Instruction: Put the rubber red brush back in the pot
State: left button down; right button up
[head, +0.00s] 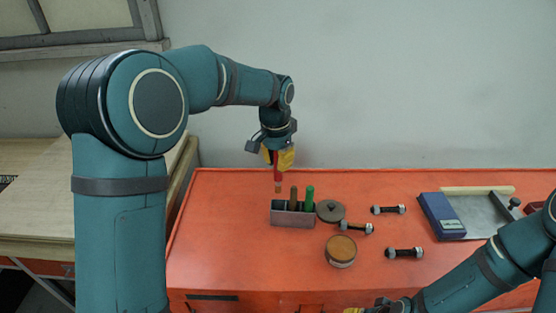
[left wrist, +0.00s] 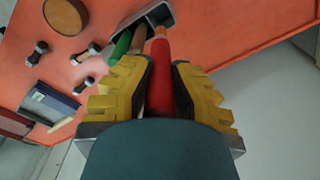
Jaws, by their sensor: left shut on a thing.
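The red brush (head: 278,173) hangs upright from my left gripper (head: 279,157), its tan tip pointing down. My left gripper is shut on it, with yellow fingers on both sides; the brush also shows in the left wrist view (left wrist: 159,75) between the fingers (left wrist: 160,85). The pot is a grey rectangular holder (head: 292,218) on the orange table, holding a green brush (head: 309,198) and a brown one (head: 294,197). The brush tip is above the pot's left end. My right gripper (head: 378,307) is only partly visible at the bottom edge.
On the orange table (head: 220,230) lie a grey disc (head: 330,211), a round wooden-topped tin (head: 341,250), several bolts (head: 388,210) and a blue box (head: 441,216). The table's left part is clear. A wooden bench (head: 30,190) stands at the left.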

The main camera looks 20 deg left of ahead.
aim_at(278, 185)
pick_arm(q)
jog(key=shift+f+b, duration=3.1)
jog(key=shift+f, duration=2.25)
jog(key=c, duration=1)
grip_release()
